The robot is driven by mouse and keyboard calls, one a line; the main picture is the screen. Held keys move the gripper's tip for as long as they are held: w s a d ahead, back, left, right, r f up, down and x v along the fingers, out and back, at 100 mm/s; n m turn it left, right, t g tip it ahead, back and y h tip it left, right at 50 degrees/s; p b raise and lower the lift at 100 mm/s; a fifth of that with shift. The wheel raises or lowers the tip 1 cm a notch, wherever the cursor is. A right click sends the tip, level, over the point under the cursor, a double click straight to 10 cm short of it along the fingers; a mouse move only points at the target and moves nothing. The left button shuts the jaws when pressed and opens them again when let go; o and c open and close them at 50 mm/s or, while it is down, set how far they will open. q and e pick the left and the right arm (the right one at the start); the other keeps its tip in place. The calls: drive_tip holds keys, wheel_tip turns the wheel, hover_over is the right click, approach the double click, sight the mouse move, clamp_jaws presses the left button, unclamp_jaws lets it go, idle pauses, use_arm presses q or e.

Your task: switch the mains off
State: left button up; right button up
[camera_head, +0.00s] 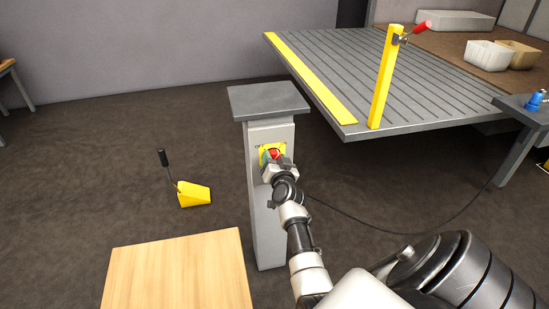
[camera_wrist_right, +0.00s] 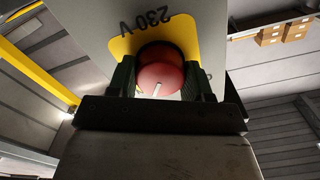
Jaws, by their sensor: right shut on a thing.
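The mains switch is a red round knob (camera_head: 274,154) with a pale mark, on a yellow plate (camera_head: 265,150) on the front of a grey pillar (camera_head: 258,215). The pale mark points down and slightly left there. My left gripper is not in view.
A grey slatted table (camera_head: 400,70) with a yellow edge strip and a yellow post (camera_head: 384,80) stands behind right. A black cable runs across the floor at right. A yellow wedge (camera_head: 194,194) with a black handle lies left. A wooden top (camera_head: 180,275) is in front.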

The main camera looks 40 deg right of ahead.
drive_tip(key=n+p, duration=0.3)
drive_tip(key=n, duration=0.2)
drive_tip(key=shift+r, duration=0.15)
drive_tip(key=shift+n+p, duration=0.65)
drive_tip(key=shift+n, duration=0.45)
drive_tip(key=n+p, duration=0.1)
drive_tip(key=n, duration=0.2)
drive_tip(key=shift+n, duration=0.3)
drive_tip(key=n, duration=0.2)
drive_tip(key=shift+a+f+n, duration=0.1)
drive_tip(key=shift+f+n, duration=0.1)
drive_tip(key=shift+n, duration=0.1)
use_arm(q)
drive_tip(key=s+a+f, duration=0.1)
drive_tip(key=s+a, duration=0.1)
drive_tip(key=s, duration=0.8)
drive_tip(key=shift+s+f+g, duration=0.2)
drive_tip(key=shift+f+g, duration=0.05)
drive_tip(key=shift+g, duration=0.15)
use_arm(e)
drive_tip(key=shift+n, duration=1.2)
drive_tip(key=o, duration=0.9)
drive_tip(key=shift+o, duration=0.2)
